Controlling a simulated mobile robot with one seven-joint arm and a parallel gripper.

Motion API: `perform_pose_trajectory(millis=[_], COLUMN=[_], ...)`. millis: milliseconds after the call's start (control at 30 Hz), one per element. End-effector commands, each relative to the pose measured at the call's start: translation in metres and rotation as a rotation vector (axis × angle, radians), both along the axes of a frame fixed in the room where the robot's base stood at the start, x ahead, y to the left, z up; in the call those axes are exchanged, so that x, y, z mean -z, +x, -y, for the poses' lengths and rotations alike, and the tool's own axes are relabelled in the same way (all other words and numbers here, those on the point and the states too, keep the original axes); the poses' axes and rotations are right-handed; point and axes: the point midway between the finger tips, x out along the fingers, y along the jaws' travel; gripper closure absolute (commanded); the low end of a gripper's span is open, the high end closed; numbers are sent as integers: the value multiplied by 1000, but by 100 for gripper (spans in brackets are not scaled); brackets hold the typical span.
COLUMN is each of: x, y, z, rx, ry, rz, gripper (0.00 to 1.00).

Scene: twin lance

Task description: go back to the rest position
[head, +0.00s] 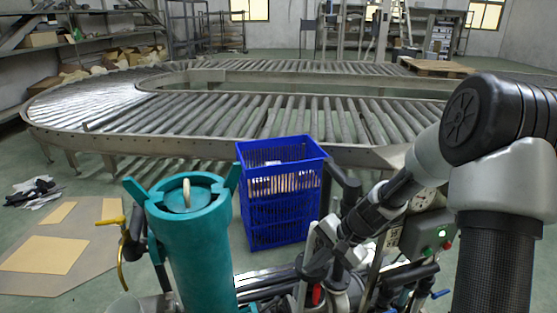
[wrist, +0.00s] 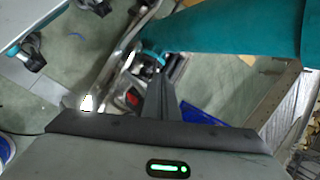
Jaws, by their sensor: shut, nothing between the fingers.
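My gripper (head: 318,262) is at the lower middle of the head view, at the end of my arm that comes in from the right. In the wrist view its dark fingers (wrist: 158,88) are together with nothing between them. It is over a cluttered group of metal pipes and fittings, with a small red part (head: 317,293) just below it. I cannot tell whether the fingers touch anything.
A large teal cylinder (head: 192,245) stands left of my gripper; it crosses the top right of the wrist view (wrist: 235,32). A blue crate (head: 280,215) stands behind. A roller conveyor (head: 215,118) loops across the back. Flat cardboard (head: 45,255) lies on the floor at left.

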Motion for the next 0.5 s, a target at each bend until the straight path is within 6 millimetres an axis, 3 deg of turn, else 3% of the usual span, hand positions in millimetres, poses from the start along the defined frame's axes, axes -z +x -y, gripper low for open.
perform_pose_trajectory(millis=[33, 200, 500], x=[-28, -101, -203], y=[-7, -44, -132], z=[0, 5, 19], rx=[-59, -238, -467], ry=[-52, -216, -482], rz=[42, 147, 320], gripper=[100, 100, 100])
